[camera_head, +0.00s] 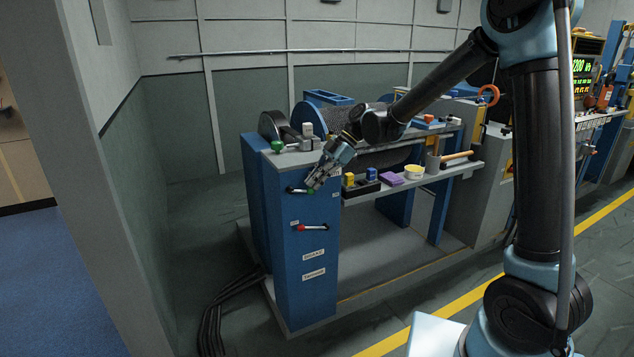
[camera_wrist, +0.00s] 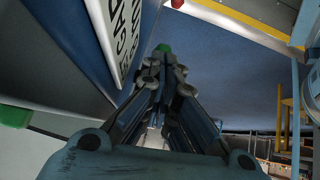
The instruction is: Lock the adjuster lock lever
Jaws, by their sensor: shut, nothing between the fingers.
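On the blue cabinet's front are two short levers: an upper one with a green knob (camera_head: 311,191) and a lower one with a red knob (camera_head: 300,228). I cannot read which is the adjuster lock lever. My gripper (camera_head: 315,182) is at the upper lever, its fingers shut and empty. In the wrist view my gripper (camera_wrist: 165,72) has its fingertips together just short of the green knob (camera_wrist: 165,47); I cannot tell whether they touch. The red knob (camera_wrist: 177,3) shows at the top edge there. My fingers hide part of the upper lever.
The blue cabinet (camera_head: 305,260) has another green-knobbed lever (camera_head: 277,146) on top. A grey shelf (camera_head: 418,182) to the right carries a purple block (camera_head: 391,179), a yellow tub (camera_head: 413,172) and a hammer (camera_head: 456,156). Black cables (camera_head: 214,318) lie on the floor at left.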

